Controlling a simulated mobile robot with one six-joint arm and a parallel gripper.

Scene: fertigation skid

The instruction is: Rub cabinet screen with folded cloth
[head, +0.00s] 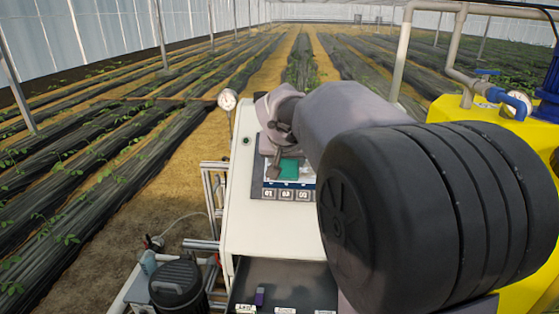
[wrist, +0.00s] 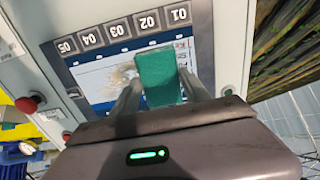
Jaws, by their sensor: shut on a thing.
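The folded cloth (wrist: 158,78) is green and sits between the two fingers of my gripper (wrist: 160,95), which is shut on it. In the wrist view the cloth lies over the lit cabinet screen (wrist: 115,82), next to a brownish smudge (wrist: 122,74). Whether the cloth touches the screen is hard to tell. In the head view the cloth (head: 289,169) is in front of the screen on the white cabinet (head: 240,200), and my gripper (head: 280,160) is partly hidden by my arm.
Numbered buttons (wrist: 120,29) line the screen's edge. A red knob (wrist: 30,102) is on the panel. A gauge (head: 228,99) stands behind the cabinet. A dark tray (head: 285,280) holds a small purple item (head: 260,296). A black canister (head: 177,286) stands at lower left, yellow equipment (head: 455,108) at right.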

